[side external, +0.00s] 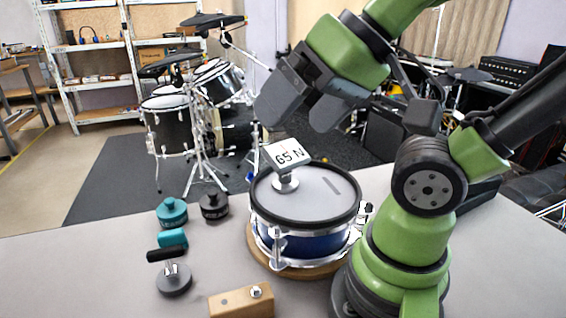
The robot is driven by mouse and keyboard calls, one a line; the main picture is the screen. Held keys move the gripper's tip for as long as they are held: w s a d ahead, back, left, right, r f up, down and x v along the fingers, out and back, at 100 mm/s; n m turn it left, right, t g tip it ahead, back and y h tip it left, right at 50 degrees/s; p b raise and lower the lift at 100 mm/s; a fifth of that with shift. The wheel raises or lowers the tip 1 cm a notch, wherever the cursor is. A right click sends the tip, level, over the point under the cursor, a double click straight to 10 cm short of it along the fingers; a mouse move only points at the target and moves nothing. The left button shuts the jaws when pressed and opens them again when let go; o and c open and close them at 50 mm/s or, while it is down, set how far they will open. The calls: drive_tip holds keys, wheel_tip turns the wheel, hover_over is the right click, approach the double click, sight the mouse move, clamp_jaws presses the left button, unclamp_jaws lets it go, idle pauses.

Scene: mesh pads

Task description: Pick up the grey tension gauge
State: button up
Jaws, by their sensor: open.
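A small grey-white round foot (285,183) with a short stem stands on the drum's pale head. A tilted white plate reading "65 N" (287,154) sits above it, and the two look like one gauge. A dark grey disc (174,280) with a metal post stands at the front left of the table. A black bar (167,254) and a teal block (172,238) show just behind its post. I cannot tell for sure which is the grey tension gauge. My gripper (293,118) is open and empty, above the drum and the "65 N" plate, apart from both.
The blue drum (307,242) with a black rim rests on a round wooden base (296,271). A teal weight-like piece (172,212) and a black one (214,205) stand left of it. A wooden block (241,302) lies in front.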

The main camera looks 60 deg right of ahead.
idle(0.4)
drive_tip(key=n+g+h, duration=1.1)
drive_tip(key=n+h, duration=0.2)
drive_tip(key=h, duration=0.2)
approach(287, 152)
drive_tip(key=shift+x, duration=4.65)
drive_tip(key=c, duration=1.5)
